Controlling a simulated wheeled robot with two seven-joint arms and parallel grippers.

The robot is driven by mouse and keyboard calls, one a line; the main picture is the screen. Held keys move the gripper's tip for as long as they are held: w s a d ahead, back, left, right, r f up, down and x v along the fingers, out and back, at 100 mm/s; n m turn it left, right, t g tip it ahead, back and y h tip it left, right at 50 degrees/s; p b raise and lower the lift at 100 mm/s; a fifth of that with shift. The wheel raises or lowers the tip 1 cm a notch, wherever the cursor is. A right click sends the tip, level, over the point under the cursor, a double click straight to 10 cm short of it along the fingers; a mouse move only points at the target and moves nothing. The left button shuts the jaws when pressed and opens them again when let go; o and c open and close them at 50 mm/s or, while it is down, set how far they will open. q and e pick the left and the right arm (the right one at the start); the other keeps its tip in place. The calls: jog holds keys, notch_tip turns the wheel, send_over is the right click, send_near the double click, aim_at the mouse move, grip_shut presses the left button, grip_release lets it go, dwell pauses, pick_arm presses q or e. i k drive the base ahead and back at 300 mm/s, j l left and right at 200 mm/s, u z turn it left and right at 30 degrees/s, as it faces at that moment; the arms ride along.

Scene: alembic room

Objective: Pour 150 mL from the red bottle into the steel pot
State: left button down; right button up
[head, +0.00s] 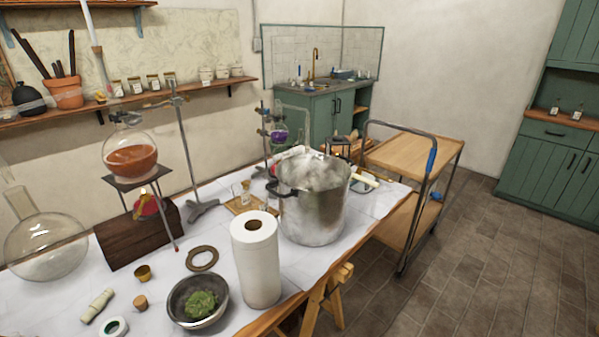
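The steel pot (312,218) stands upright on the white-covered table, right of its middle. It is large, with a dark handle at its left side and pale, steam-like haze at its mouth. I cannot make out a clear red bottle. A round glass flask (131,160) with orange-brown liquid sits on a tripod at the left. A small red and yellow object (147,206) is under that tripod; I cannot tell what it is. Neither of my grippers is in view.
A paper towel roll (256,262) stands close in front of the pot. A grey bowl (198,301) of green matter, a cork ring (202,258) and a large empty flask (45,247) are on the table. A wooden trolley (415,160) stands behind right. Floor at right is clear.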

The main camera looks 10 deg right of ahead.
aim_at(313, 188)
jog(key=i+l+u, duration=0.1)
jog(key=l, duration=0.35)
jog(key=i+l+u, duration=0.1)
jog(key=l, duration=0.35)
jog(key=i+l+u, duration=0.1)
jog(key=i+l, duration=0.15)
jog(key=l, duration=0.2)
jog(key=i+l+u, duration=0.1)
jog(key=l, duration=0.4)
